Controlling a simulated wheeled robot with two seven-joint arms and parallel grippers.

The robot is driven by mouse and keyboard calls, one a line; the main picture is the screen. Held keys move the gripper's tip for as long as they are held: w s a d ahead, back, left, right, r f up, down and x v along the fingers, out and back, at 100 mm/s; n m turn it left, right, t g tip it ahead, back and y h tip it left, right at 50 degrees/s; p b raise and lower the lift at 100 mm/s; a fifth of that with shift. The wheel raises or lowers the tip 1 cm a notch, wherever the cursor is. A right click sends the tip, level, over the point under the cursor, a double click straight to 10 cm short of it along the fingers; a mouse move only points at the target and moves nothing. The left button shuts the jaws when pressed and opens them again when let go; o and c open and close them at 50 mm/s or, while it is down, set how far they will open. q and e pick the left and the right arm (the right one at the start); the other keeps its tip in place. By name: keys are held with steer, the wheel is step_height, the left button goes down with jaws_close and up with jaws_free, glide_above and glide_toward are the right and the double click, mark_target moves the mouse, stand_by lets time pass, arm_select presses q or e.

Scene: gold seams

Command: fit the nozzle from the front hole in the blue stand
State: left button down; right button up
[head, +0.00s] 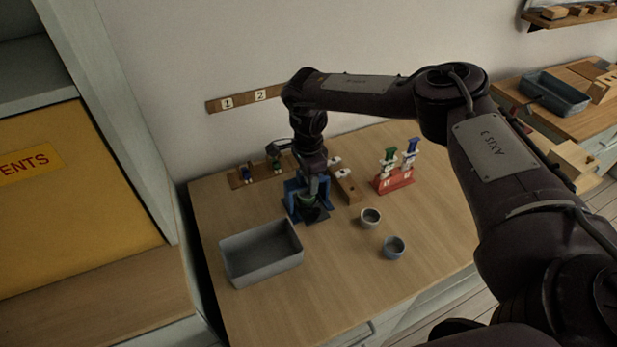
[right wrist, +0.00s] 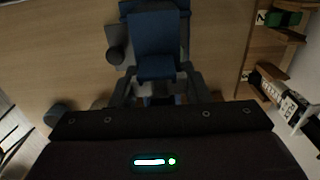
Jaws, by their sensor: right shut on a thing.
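My right gripper (head: 313,186) reaches down at the blue stand (head: 293,187), which has a dark base. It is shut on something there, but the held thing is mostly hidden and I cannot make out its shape. In the right wrist view, the fingers (right wrist: 160,84) close in around the near end of a blue part (right wrist: 154,40). A small green part (head: 306,200) shows just below the gripper. I cannot make out the nozzle or the stand's front hole. My left gripper is not in view.
A grey bin (head: 262,254) stands at front left. Front table is clear.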

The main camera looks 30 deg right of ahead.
steer(key=o, duration=1)
steer(key=shift+o, duration=0.2)
steer(key=shift+r+p, duration=2.1)
steer(key=shift+r, duration=0.45)
